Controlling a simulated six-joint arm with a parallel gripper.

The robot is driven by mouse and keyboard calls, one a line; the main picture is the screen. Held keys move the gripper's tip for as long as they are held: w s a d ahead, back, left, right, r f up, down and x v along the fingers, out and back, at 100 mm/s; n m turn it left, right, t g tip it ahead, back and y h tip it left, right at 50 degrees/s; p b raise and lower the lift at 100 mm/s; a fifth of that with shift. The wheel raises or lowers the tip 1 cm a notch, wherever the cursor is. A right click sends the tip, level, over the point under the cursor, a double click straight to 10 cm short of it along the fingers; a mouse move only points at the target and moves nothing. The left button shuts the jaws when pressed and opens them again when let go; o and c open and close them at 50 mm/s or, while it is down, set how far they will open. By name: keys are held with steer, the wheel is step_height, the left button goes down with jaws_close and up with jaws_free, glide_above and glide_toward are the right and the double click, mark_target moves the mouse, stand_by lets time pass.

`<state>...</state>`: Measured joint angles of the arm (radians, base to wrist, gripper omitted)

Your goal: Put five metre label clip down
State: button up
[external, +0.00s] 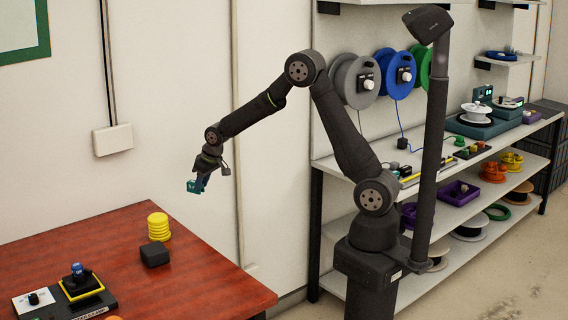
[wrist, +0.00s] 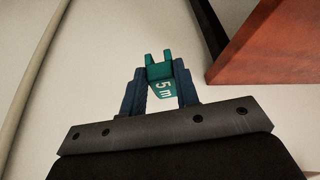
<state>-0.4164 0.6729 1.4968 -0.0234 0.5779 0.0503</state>
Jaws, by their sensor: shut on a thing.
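The five metre label clip (wrist: 162,80) is teal with a white "5 m" on it and two short prongs. It sits between the two blue fingers of my gripper (wrist: 160,92) in the wrist view, and the fingers are shut on it. In the external view the clip (external: 193,186) shows at the tip of my gripper (external: 199,183). It hangs in the air in front of the wall, beyond the far edge of the red-brown table (external: 70,240). The wrist view shows only the table's corner (wrist: 275,55) at upper right.
On the table stand a stack of yellow rings (external: 158,226), a black block (external: 154,254) and a dark device (external: 85,295). On the right, a shelf unit (external: 325,165) holds several items, with grey (external: 345,80) and blue (external: 390,75) reels above. The table's middle is clear.

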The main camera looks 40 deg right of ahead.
steer(key=s+a+r+n, duration=0.2)
steer(key=s+a+r, duration=0.15)
steer(key=a, duration=0.55)
steer(key=s+a+r+n+g+y, duration=0.15)
steer(key=s+a, duration=0.25)
steer(key=a, duration=0.6)
steer(key=s+a+r+n+t, duration=0.1)
steer(key=s+a+r, duration=0.25)
steer(key=a, duration=0.55)
steer(key=shift+g, duration=0.25)
steer(key=s+a+f, duration=0.1)
steer(key=a+f, duration=0.1)
steer(key=a, duration=0.1)
steer(key=s+a+f, duration=0.2)
steer(key=a, duration=0.1)
steer(key=s+a+f, duration=0.2)
steer(key=a+f, duration=0.1)
steer(key=shift+s+a, duration=0.25)
steer(key=shift+a, duration=0.15)
steer(key=shift+s+a+f, duration=0.15)
steer(key=shift+a+f, duration=0.1)
steer(key=shift+a, duration=0.15)
steer(key=shift+f, duration=1.95)
steer(key=shift+f, duration=0.15)
steer(key=o, duration=0.9)
steer(key=shift+o, duration=0.2)
